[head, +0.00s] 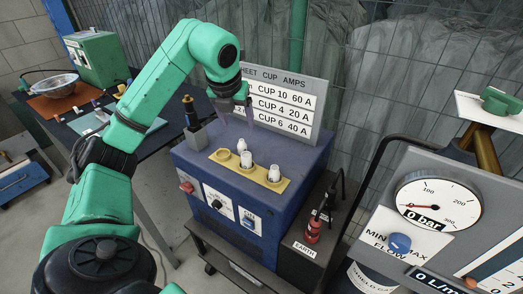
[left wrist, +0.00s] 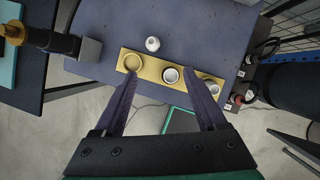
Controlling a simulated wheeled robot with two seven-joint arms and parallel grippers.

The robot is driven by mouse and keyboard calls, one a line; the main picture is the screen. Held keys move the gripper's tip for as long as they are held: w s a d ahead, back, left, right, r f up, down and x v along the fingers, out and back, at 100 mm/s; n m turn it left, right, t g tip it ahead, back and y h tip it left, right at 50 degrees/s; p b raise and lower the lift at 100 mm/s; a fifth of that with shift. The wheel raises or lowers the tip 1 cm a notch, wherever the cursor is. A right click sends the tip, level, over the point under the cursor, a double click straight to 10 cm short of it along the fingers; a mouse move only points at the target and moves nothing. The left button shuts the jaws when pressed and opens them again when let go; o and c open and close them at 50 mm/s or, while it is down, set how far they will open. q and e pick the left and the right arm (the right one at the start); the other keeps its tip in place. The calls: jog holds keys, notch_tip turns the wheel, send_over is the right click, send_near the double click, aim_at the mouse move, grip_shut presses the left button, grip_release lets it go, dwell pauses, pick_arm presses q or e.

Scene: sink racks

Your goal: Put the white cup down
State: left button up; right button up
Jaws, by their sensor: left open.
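My left gripper (head: 237,121) is open and empty above the blue machine; its two purple fingers also show in the left wrist view (left wrist: 160,80). Three small white cups are in view. One cup (head: 242,144) stands directly on the blue top, behind the yellow strip; it also shows in the left wrist view (left wrist: 152,43). A second cup (head: 246,159) is at the strip's middle place, and a third (head: 274,173) at its right place. The left ring (head: 220,155) of the yellow strip (left wrist: 150,69) is empty. My right gripper is not in view.
A sign (head: 283,98) stands at the back of the blue machine (head: 215,178). A dark tool in a grey block (head: 193,133) is at its left. A gauge panel (head: 425,205) stands at the right, and a dark table with a bowl (head: 53,86) at the left.

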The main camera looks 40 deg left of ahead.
pick_arm(q)
send_near(241, 142)
jog(key=f, duration=0.2)
jog(key=w+f, duration=0.1)
jog(key=w+a+f, duration=0.1)
jog(key=f, duration=0.1)
jog(key=shift+w+p, duration=0.1)
jog(key=shift+p, duration=0.25)
jog(key=shift+f, duration=0.3)
jog(key=p+x, duration=0.1)
jog(key=x, duration=0.3)
jog(key=shift+w+a+f+p, duration=0.15)
jog(key=shift+a+f+p, duration=0.05)
jog(key=shift+f+p, duration=0.15)
jog(key=shift+d+r, duration=0.15)
jog(key=c, duration=1.2)
grip_shut()
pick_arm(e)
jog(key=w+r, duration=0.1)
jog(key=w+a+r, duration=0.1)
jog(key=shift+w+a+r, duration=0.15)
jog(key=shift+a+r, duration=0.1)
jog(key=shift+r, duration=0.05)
